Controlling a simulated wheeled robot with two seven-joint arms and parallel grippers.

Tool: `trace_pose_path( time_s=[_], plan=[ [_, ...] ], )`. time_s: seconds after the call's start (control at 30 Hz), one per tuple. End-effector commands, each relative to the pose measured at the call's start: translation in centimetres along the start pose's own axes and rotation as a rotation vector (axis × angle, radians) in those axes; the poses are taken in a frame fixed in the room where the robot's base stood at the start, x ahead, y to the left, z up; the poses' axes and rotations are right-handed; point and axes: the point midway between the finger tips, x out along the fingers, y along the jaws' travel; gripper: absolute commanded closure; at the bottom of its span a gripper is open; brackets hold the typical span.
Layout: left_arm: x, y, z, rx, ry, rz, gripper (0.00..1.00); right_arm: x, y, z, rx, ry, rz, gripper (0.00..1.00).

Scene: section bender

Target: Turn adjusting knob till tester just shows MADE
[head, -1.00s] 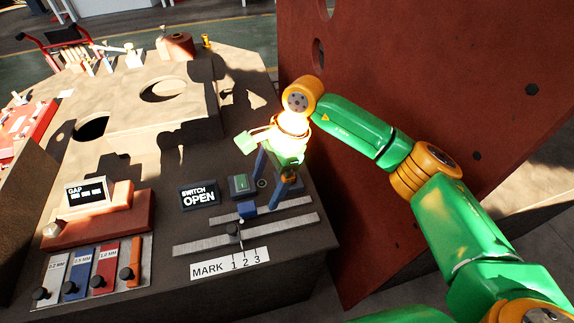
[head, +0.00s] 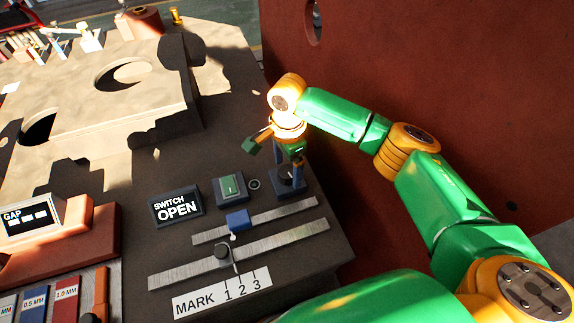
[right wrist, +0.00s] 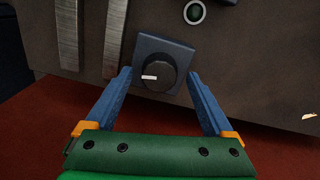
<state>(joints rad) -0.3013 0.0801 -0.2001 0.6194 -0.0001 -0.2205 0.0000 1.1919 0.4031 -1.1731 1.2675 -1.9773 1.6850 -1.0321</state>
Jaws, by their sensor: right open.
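The adjusting knob (right wrist: 155,73) is a dark round dial with a white pointer line, on a small dark block. In the right wrist view its pointer points left. My right gripper (right wrist: 160,84) is open, with its blue fingers on either side of the block; whether they touch it I cannot tell. In the head view the gripper (head: 290,172) stands over the knob (head: 289,177), which it partly hides. The tester (head: 176,206) is a dark display reading "SWITCH OPEN". My left gripper is not in view.
In front lie two metal strips, a blue block (head: 238,221) and a "MARK 1 2 3" label (head: 222,292). A GAP display (head: 32,222) and coloured gauges stand left. A big red panel (head: 400,80) rises close on the right.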

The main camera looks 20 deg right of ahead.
Motion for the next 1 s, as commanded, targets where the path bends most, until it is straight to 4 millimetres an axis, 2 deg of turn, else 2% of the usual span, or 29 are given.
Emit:
trace_pose_path(
  time_s=[0.27,0.37,0.6,0.67,0.8,1.0],
  plan=[
    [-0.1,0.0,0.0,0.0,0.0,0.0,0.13,0.7,0.0,0.0,-0.001,0.0,0.0,0.13],
    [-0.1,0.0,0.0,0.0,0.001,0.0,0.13,0.7,0.0,0.0,-0.001,0.0,0.0,0.34],
    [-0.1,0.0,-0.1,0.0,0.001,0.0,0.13,0.6,0.0,0.0,-0.001,0.0,0.0,0.98],
    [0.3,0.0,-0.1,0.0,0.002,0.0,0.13,0.8,0.0,0.0,-0.01,0.0,-0.001,0.98],
    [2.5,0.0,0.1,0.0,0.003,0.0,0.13,1.3,-0.1,0.0,-0.112,0.002,-0.004,0.98],
    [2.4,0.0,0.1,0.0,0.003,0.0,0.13,0.7,0.0,0.0,-0.16,0.0,0.0,0.98]
  ],
)
